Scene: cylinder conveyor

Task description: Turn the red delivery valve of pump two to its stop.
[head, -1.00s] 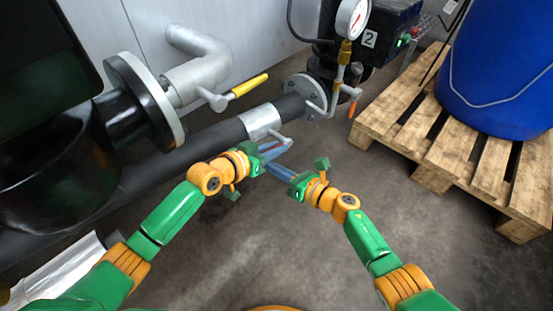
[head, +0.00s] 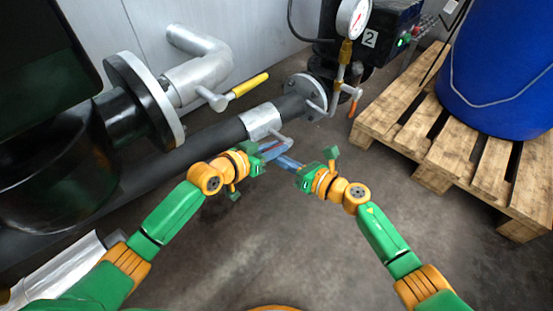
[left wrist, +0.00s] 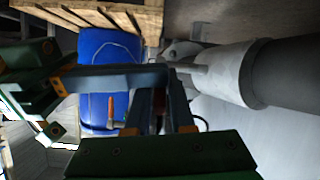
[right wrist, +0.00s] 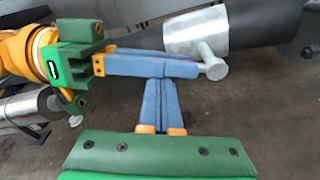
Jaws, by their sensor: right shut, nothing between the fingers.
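The delivery valve is a silver collar (head: 262,122) on the dark pipe with a grey stub; it also shows in the right wrist view (right wrist: 196,36). A narrow dark-red strip, seemingly its lever (left wrist: 160,117), lies between my left gripper's fingers in the left wrist view. Most of it is hidden. My left gripper (head: 276,149) is at the stub's end, around that strip; whether its fingers press on it is unclear. My right gripper (head: 284,160) is shut and empty, its fingertips close beside the left fingers. Pump two, marked "2" (head: 370,39), stands behind.
A yellow lever (head: 250,84) sits on the grey pipe at the left. A gauge (head: 352,18) and a small orange-tipped lever (head: 355,95) are near pump two. A wooden pallet (head: 440,150) bears a blue drum (head: 505,70). The floor in front is clear.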

